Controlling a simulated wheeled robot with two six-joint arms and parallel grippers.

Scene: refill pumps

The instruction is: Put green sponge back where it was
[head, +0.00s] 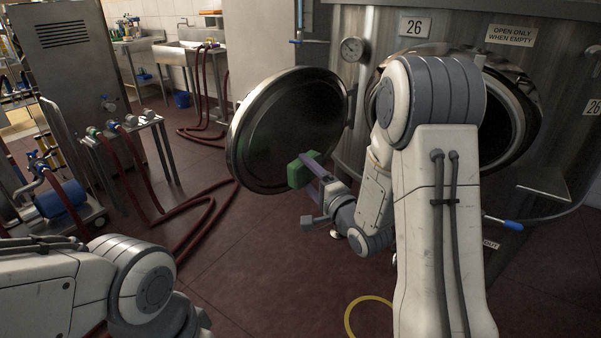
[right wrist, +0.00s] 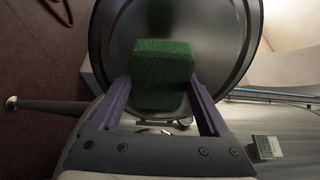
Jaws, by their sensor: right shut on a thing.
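The green sponge (head: 301,171) is a small block in front of the open round hatch door. My right gripper (head: 314,164) is shut on it and holds it up in the air. In the right wrist view the sponge (right wrist: 162,72) sits between the two purple fingers of my right gripper (right wrist: 161,95), with the dark hatch door behind it. Only my left arm's links show at the lower left of the head view; my left gripper is not in view.
The open hatch door (head: 285,130) hangs left of the tank (head: 360,30) marked 26. Red hoses (head: 210,205) lie on the floor at left. A sink (head: 188,50) stands at the back. A yellow ring (head: 349,318) lies on the floor in front. A blue-ended handle (head: 513,225) sticks out at right.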

